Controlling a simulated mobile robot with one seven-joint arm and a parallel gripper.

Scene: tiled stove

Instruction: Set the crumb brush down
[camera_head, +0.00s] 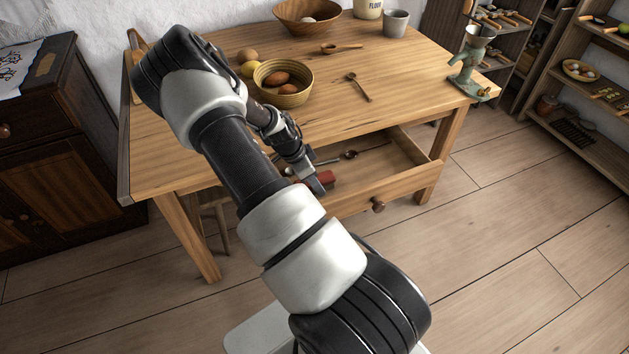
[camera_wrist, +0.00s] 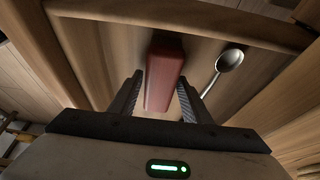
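The crumb brush appears as a dark red block (camera_wrist: 164,75) in the wrist view, inside the pulled-out drawer (camera_wrist: 120,48) of the table. It also shows as a small red piece (camera_head: 327,177) in the head view. My gripper (camera_wrist: 160,92) reaches down into the drawer with one finger on each side of the brush. Narrow gaps show between the fingers and the brush, so the gripper looks open around it. The brush seems to lie on the drawer floor. Its bristles are not visible.
A metal spoon (camera_wrist: 229,62) lies right of the brush in the wrist view. A dark spoon (camera_head: 351,154) lies farther back in the drawer. The tabletop holds a basket (camera_head: 283,98), a wooden bowl (camera_head: 290,14) and a green grinder (camera_head: 470,62). The drawer's right part is mostly clear.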

